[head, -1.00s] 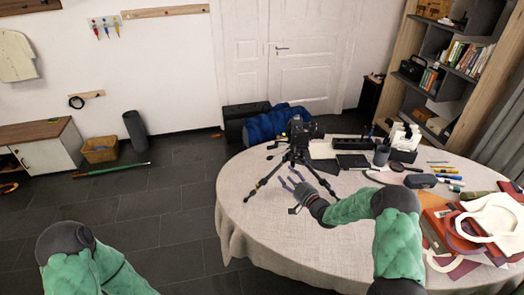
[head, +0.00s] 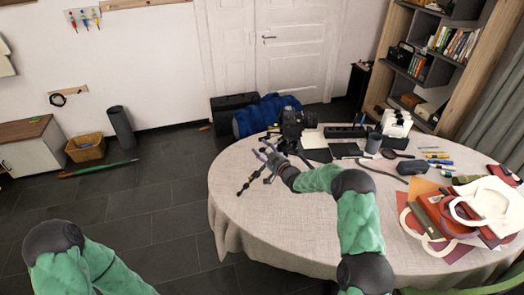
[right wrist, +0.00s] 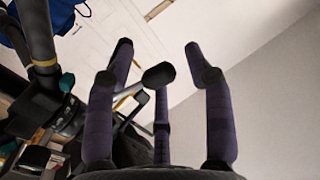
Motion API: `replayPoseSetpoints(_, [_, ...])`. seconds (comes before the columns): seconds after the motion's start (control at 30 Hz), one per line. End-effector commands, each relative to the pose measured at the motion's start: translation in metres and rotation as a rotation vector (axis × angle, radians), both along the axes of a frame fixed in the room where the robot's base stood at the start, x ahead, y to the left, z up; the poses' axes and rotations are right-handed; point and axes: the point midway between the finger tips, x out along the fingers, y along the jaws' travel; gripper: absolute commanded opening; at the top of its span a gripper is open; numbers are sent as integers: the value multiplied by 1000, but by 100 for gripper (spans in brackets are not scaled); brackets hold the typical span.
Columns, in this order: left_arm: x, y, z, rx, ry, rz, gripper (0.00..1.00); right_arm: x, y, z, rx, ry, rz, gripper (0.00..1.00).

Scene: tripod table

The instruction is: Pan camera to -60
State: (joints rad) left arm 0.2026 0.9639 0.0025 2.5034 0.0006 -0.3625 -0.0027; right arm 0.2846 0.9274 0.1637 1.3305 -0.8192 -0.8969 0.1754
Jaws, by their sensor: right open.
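The black camera (head: 297,121) sits on a dark tripod that stands on the round table (head: 235,215). My right gripper (head: 268,160) is open in front of the tripod, at camera-base height or a little lower, and hides part of its legs. In the right wrist view, a pan handle (right wrist: 158,75) with a grey rod and dark end reaches between the open purple fingers (right wrist: 158,50). I cannot tell whether any finger touches it. Tripod parts (right wrist: 40,65) fill the left of that view. My left gripper is out of view.
Black trays, a grey cup (head: 373,143), a glasses case (head: 412,167), pens and a pile of bags and folders (head: 490,200) lie on the table's right side. The table's front middle is clear. A blue bag (head: 265,115) lies on the floor behind.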

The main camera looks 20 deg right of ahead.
Motion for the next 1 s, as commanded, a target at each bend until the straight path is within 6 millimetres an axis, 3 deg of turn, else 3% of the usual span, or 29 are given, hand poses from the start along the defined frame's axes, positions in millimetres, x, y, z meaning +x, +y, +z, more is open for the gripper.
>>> replayPoseSetpoints(0.37, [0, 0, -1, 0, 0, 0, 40, 6, 2, 0, 1, -1, 0, 53])
replayPoseSetpoints(0.57, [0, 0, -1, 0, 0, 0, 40, 5, 2, 0, 1, -1, 0, 0])
replayPoseSetpoints(1.0, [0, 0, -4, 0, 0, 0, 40, 7, 1, 4, 1, -7, -23, 0])
